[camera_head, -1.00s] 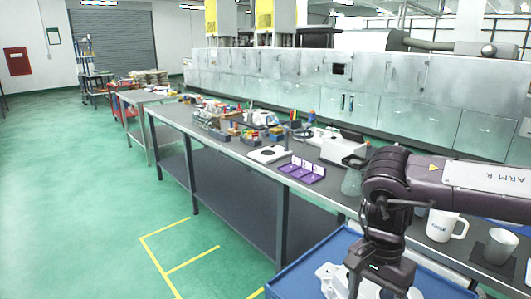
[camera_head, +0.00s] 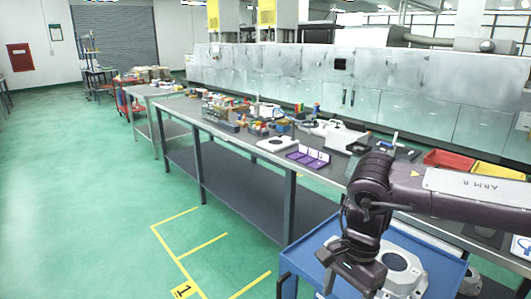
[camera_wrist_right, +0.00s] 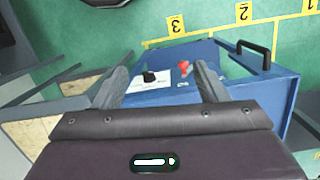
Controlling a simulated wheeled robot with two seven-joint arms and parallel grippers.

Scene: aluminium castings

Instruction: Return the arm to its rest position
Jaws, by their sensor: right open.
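My right arm (camera_head: 450,190) comes in from the right in the head view and bends down at the elbow. Its gripper (camera_wrist_right: 160,82) shows in the right wrist view with two grey fingers spread wide and nothing between them. In the head view the gripper hangs over the blue cart, beside a pale metal casting (camera_head: 402,262) with a round opening. The arm partly hides the casting. My left gripper is not in view.
The blue cart (camera_head: 300,262) stands against a long grey workbench (camera_head: 250,158). A purple tray (camera_head: 308,156), red bin (camera_head: 448,160) and yellow bin (camera_head: 498,171) are on the bench. Green floor (camera_head: 90,220) with yellow markings is clear at left.

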